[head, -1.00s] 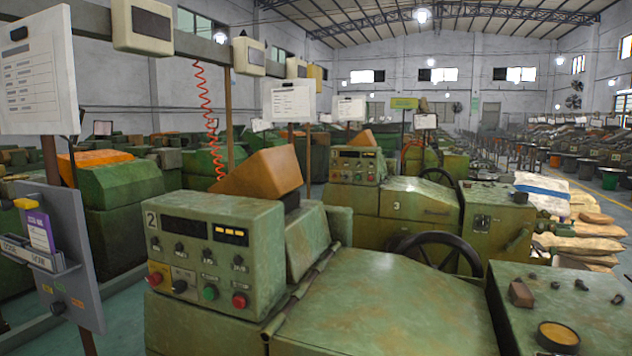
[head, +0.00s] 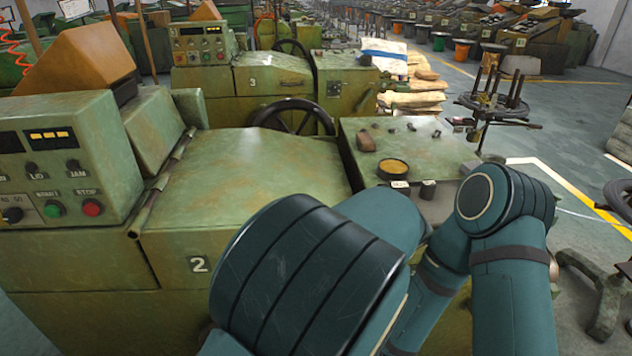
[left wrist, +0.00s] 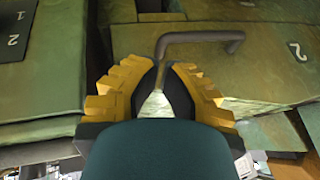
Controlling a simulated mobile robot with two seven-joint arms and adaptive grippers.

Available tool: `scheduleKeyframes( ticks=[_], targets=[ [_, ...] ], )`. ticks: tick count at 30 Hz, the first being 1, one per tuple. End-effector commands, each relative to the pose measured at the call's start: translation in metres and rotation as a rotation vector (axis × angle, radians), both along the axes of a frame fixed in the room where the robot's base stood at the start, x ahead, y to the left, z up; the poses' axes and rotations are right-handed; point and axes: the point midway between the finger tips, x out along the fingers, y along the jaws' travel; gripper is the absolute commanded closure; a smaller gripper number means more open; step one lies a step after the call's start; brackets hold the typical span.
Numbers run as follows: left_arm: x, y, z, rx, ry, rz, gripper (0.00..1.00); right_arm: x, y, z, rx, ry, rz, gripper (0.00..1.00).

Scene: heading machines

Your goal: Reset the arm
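My left gripper (left wrist: 163,68) shows in the left wrist view, with yellow ridged fingers and dark pads. Its fingertips are close together with a narrow gap; I cannot tell whether they are shut. A dark bent handle (left wrist: 205,37) on a green machine cover lies just beyond the tips, one end in line with the gap; contact is unclear. In the head view my teal arm links (head: 310,270) fill the lower middle and right. Neither gripper shows there. My right gripper is in no view.
The green machine 2 (head: 245,175) stands close in front, with its button panel (head: 60,165) at left, a black handwheel (head: 295,115) behind and a side table (head: 435,140) at right. Open floor (head: 575,115) with yellow lines lies further right, with a dark wheeled stand (head: 495,100).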

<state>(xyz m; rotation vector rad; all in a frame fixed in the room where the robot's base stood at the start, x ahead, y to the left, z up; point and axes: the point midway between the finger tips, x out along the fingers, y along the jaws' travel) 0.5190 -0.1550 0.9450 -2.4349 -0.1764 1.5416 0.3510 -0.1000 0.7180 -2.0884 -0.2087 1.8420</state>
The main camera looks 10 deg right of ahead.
Motion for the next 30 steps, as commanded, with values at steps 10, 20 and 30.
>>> scheduleKeyframes(
  ticks=[10,20,30],
  targets=[
    [-0.004,0.077,-0.094,-0.117,0.223,-0.011,1.0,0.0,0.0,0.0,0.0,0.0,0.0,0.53],
    [-0.059,0.166,-0.189,-0.38,0.396,0.004,1.0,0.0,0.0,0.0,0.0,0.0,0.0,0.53],
    [-0.138,0.233,-0.226,-0.609,0.366,0.096,1.0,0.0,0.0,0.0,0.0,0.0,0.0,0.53]
  ],
)
